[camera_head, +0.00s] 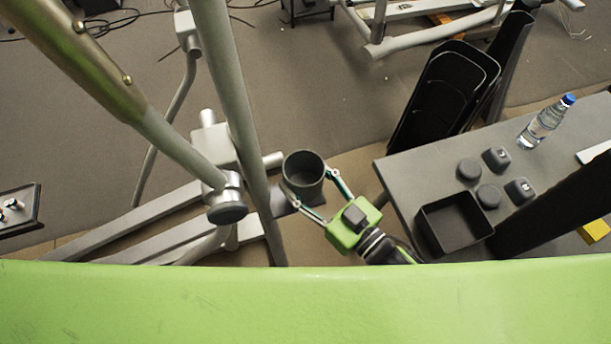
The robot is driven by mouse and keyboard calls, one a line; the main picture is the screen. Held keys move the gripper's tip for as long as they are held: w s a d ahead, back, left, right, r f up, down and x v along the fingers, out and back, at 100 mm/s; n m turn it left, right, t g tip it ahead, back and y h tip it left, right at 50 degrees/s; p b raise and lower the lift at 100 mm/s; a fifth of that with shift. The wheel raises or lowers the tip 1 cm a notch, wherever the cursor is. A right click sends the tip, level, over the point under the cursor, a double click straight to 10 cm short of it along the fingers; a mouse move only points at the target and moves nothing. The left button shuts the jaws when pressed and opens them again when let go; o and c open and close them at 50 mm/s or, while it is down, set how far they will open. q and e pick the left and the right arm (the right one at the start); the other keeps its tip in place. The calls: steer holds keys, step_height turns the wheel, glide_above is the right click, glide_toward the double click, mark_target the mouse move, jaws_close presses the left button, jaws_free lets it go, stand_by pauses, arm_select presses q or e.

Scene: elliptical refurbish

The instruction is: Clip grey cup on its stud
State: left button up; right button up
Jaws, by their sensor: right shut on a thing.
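The grey cup (303,172) is a dark, open-topped cylinder in the head view, seen from above with its mouth facing up. My right gripper (317,192), green with thin fingers, is shut on the cup, one finger on each side of it. The cup is just right of the machine's slanted grey tube and joint block (217,142). A dark round end piece (228,208) sits on the joint left of the cup; I cannot tell whether it is the stud. My left gripper is not in view.
A grey table (412,172) at the right carries a black open box (453,222), several small dark caps (469,169) and a water bottle (545,122). Black curved panels (447,90) stand behind it. Machine tubes fill the left side.

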steer(key=shift+f, duration=0.2)
steer(key=o, duration=1.2)
steer(key=shift+d, duration=0.1)
steer(key=v, duration=1.2)
